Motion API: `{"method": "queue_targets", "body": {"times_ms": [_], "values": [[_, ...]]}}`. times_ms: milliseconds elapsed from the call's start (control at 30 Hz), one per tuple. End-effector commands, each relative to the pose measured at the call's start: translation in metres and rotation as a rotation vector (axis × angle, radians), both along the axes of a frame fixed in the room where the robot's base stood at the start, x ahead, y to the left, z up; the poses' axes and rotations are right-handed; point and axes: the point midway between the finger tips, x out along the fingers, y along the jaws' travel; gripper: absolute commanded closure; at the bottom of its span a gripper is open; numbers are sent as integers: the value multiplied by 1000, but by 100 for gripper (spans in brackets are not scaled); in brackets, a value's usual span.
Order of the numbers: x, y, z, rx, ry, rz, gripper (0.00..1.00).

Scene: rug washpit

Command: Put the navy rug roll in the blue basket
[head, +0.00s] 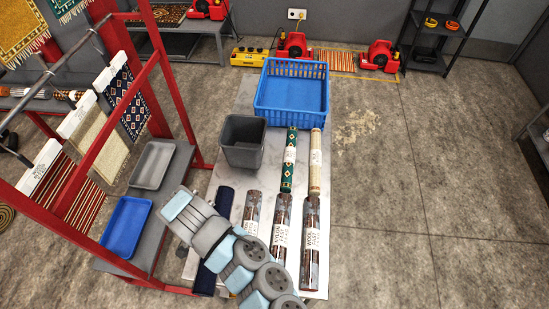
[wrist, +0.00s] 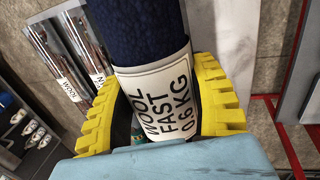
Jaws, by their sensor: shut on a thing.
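The navy rug roll (wrist: 145,30) runs up through the wrist view, with a white label reading "WOOL FAST 0.6 KG". My gripper (wrist: 160,75) is shut on it around the label, with a yellow ridged finger on either side. In the head view the roll (head: 223,198) shows above and below my arm; its middle and my fingers are hidden there. I cannot tell whether it is clear of the table. The blue basket (head: 290,116) stands empty at the far end of the pale table, beyond the roll and to its right.
A grey bin (head: 243,143) stands just in front of the basket. A green patterned roll (head: 289,160) and a beige roll (head: 315,165) lie to the right, with dark labelled cylinders nearer. A red frame (head: 160,70) with hanging rugs rises on the left. Floor on the right is clear.

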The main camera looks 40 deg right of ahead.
Motion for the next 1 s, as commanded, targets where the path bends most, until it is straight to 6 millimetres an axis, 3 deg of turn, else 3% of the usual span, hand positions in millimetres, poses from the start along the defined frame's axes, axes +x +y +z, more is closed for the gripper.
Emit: {"method": "queue_targets", "body": {"times_ms": [133,400,1000], "values": [[-17,2,-17,-1,-1,-16,82],[-26,4,-24,0,-3,-24,82],[24,-21,-48,2,-3,-26,82]]}}
